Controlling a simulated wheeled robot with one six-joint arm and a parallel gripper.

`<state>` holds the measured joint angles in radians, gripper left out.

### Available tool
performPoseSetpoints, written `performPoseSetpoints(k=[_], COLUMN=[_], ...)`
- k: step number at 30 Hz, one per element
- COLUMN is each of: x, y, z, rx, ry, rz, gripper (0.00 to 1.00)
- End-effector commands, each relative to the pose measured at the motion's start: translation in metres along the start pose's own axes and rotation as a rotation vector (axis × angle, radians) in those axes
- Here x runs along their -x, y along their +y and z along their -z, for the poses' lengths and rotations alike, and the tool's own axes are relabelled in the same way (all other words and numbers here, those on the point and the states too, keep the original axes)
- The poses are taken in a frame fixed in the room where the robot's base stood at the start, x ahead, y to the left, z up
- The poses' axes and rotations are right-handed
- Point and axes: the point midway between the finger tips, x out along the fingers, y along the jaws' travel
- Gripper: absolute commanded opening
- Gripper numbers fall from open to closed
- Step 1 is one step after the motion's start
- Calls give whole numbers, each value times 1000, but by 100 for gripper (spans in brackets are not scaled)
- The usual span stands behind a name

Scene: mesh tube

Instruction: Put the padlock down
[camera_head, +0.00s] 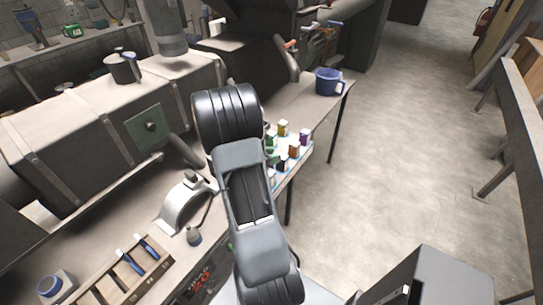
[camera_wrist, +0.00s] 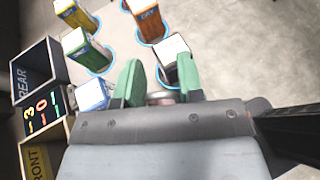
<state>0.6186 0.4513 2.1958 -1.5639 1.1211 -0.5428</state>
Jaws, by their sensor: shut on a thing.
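My gripper (camera_wrist: 160,88) shows in the wrist view with two green fingers set apart. Between them is a small, partly hidden thing with a grey metal part and a reddish-brown part, which I take to be the padlock (camera_wrist: 161,98). The fingers are shut on it. Most of it is hidden by the gripper body, and I cannot tell whether it touches the surface below. In the head view my arm covers most of the gripper, beside several small cartons on the bench, and the padlock cannot be made out.
In the wrist view, yellow (camera_wrist: 75,15), green (camera_wrist: 86,48), orange (camera_wrist: 147,20) and white-topped dark (camera_wrist: 173,55) cartons stand in blue rings, close around the fingers. A blue-and-white carton (camera_wrist: 92,92) is left of them.

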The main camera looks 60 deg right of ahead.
Motion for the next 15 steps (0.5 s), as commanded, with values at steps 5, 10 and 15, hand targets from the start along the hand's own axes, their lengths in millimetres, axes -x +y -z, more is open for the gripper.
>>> performPoseSetpoints(k=[5, 10, 15], x=[-2, -2, -3], y=[0, 0, 0], z=[2, 3, 6], rx=[-3, -3, -2], ry=[-1, -1, 0], rz=[0, 1, 1], gripper=[9, 9, 38])
